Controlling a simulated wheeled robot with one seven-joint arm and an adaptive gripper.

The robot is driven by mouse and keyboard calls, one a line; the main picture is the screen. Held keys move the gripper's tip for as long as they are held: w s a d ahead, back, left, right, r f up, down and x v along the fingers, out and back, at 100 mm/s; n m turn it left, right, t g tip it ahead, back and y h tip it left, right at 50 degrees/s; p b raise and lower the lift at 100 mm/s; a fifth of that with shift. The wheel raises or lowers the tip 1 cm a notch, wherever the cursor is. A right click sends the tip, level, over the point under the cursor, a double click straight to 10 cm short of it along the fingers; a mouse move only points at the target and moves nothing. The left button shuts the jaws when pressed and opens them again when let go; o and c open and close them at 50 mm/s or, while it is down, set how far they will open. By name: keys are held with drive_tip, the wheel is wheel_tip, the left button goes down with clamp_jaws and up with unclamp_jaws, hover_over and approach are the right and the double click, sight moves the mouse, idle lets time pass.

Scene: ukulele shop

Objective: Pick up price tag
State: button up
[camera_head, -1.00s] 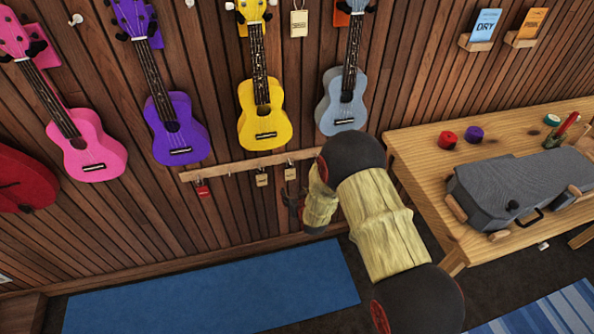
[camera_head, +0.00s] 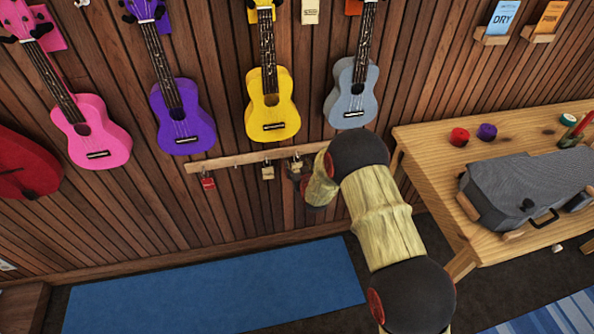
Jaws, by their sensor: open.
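Several small tags or locks hang from a wooden peg rail (camera_head: 230,161) on the wall: a red one (camera_head: 208,182), a tan one (camera_head: 267,172) and another tan one (camera_head: 296,164) at the right. A cream tag (camera_head: 310,12) is on the wall at the top, cut by the picture edge. I cannot tell which is the price tag. My gripper (camera_head: 295,180) is open, small and dark, just below the right-hand tan one. Its fingers are partly hidden by my wrist, and I cannot tell whether they touch it.
Pink (camera_head: 92,140), purple (camera_head: 183,122), yellow (camera_head: 272,110) and grey-blue ukuleles (camera_head: 350,105) hang above the rail. A wooden table (camera_head: 425,150) with a grey case (camera_head: 530,185) stands at the right. A blue mat (camera_head: 210,290) lies on the floor below the rail.

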sight(298, 158)
drive_tip(key=shift+r, duration=0.1)
drive_tip(key=c, duration=0.3)
drive_tip(key=c, duration=0.6)
drive_tip(key=shift+r, duration=0.1)
drive_tip(key=shift+r, duration=0.25)
wheel_tip(298, 158, up, 3)
drive_tip(key=shift+w+r+p, duration=0.1)
drive_tip(key=shift+r+p, duration=0.05)
drive_tip(key=shift+p, duration=0.9)
drive_tip(key=s+d+p, duration=0.1)
drive_tip(key=s, duration=0.4)
drive_tip(key=s+d+p, duration=0.1)
drive_tip(key=s+d, duration=0.1)
drive_tip(key=s, duration=0.4)
drive_tip(key=s+d+p, duration=0.1)
drive_tip(key=s+d, duration=0.1)
drive_tip(key=s, duration=0.4)
drive_tip(key=shift+s+f, duration=0.25)
drive_tip(key=shift+c, duration=0.7)
